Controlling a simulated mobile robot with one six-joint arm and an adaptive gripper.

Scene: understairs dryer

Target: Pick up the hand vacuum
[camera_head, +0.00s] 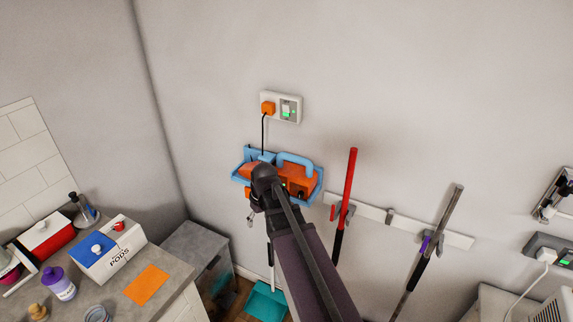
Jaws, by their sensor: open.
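A blue and orange item with a blue looped handle (297,160), which looks like the hand vacuum, is at the wall below a socket. I cannot tell how it is held there. A black cord runs up from it to an orange plug. My arm reaches up from the bottom of the picture and covers its lower middle. My gripper (253,214) is at the arm's far end, largely hidden behind my wrist, near the item's lower left. It is open. Whether it touches the item cannot be told.
The orange plug (268,108) sits in the wall socket (289,108). A red-handled tool (346,190) and a grey pole (440,225) hang on a rail to the right. A worktop with a pods box (110,250) is at left. A teal dustpan (265,301) is below.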

